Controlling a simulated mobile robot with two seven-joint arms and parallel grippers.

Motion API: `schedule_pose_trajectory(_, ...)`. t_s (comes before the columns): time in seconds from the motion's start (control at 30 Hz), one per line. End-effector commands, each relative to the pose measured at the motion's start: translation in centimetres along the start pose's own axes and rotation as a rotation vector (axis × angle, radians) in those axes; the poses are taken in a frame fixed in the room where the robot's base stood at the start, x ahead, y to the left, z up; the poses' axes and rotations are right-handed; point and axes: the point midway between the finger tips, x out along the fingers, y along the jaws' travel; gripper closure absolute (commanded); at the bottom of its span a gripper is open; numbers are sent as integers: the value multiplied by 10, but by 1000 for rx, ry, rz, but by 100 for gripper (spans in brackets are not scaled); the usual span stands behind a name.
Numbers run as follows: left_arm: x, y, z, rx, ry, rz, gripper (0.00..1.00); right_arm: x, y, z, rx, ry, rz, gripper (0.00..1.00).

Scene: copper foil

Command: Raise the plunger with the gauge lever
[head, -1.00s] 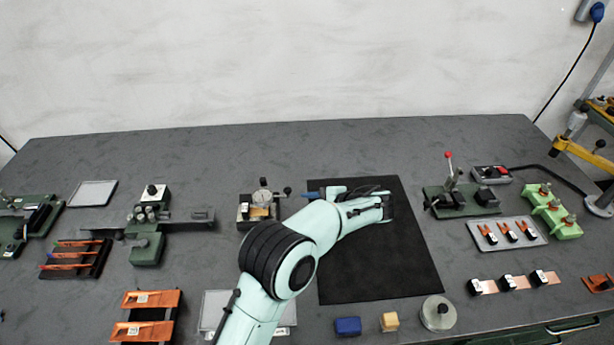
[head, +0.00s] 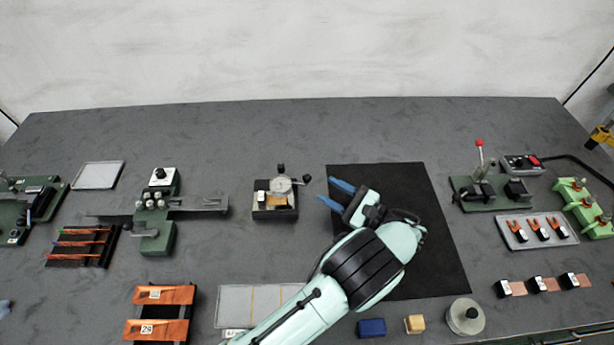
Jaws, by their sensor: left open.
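The plunger is too small to make out. My left gripper (head: 335,194) has blue fingertips and is open and empty. It is just right of the gauge, over the black mat's left edge, with its fingers pointing left toward the gauge and apart from it. My right gripper is not in view.
The black mat (head: 420,190) lies under my left arm. A green fixture with a bar (head: 158,235) stands left of the gauge. A red-knobbed lever press (head: 480,190) stands at the right. A blue block (head: 371,327) and a round weight (head: 465,315) lie in front. The table behind the gauge is clear.

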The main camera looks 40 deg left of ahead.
Motion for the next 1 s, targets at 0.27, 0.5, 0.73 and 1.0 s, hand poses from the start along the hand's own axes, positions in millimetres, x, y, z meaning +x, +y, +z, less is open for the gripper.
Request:
schedule_pose_trajectory(0.27, 57, 1, 0, -1, 0, 4, 54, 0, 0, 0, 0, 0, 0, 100)
schedule_pose_trajectory(0.5, 79, 0, 0, 0, 1, 2, 54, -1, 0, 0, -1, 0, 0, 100)
schedule_pose_trajectory(0.73, 82, 0, 0, -1, 1, 0, 54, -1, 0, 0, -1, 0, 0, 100)
schedule_pose_trajectory(1.0, 81, 0, 0, -1, 1, 1, 100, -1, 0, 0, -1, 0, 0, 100)
